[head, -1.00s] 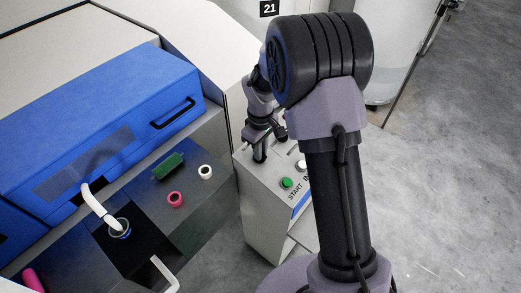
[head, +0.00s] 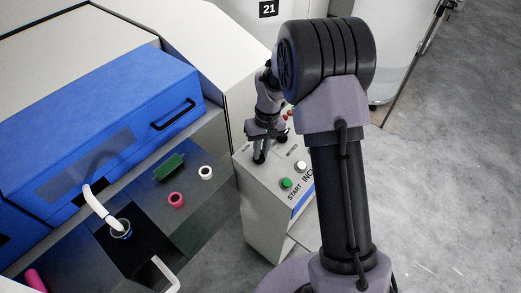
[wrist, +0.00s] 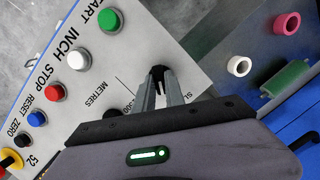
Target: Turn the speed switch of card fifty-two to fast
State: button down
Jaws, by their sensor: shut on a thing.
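The grey control box of card fifty-two (head: 262,205) stands in the middle of the head view. Its panel (wrist: 205,45) fills much of the wrist view, with a "52" label at the lower left. My gripper (wrist: 160,82) is over the panel, with its fingers down at a small black switch knob (wrist: 158,71), and is shut on it. The fingers hide most of the knob, so its pointing direction is not clear. A partly covered label starting "SL" lies to the right of the fingers. In the head view my gripper (head: 260,157) is at the panel's far left corner.
Beside the fingers are green START (wrist: 110,19), white INCH (wrist: 79,56), and red STOP (wrist: 54,92) buttons, with blue RESET (wrist: 37,118) and black ZERO (wrist: 21,141) beyond. The blue-covered machine (head: 100,120) stands left. Grey floor (head: 440,190) is clear at right.

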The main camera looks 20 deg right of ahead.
jog(key=m+y, duration=0.1)
jog(key=m, duration=0.4)
jog(key=shift+d+m+b, duration=0.15)
jog(key=shift+m+b, duration=0.15)
jog(key=m, duration=0.2)
jog(key=m+t+y+b, duration=0.1)
jog(key=m, duration=0.2)
jog(key=shift+s+d+m+y, duration=0.1)
jog(key=shift+m+y, duration=0.2)
jog(key=shift+m, duration=0.3)
jog(key=c, duration=1.4)
grip_release()
jog(key=p+v, duration=0.4)
jog(key=v, duration=1.3)
jog(key=shift+s+p, duration=0.2)
jog(key=shift+p, duration=0.2)
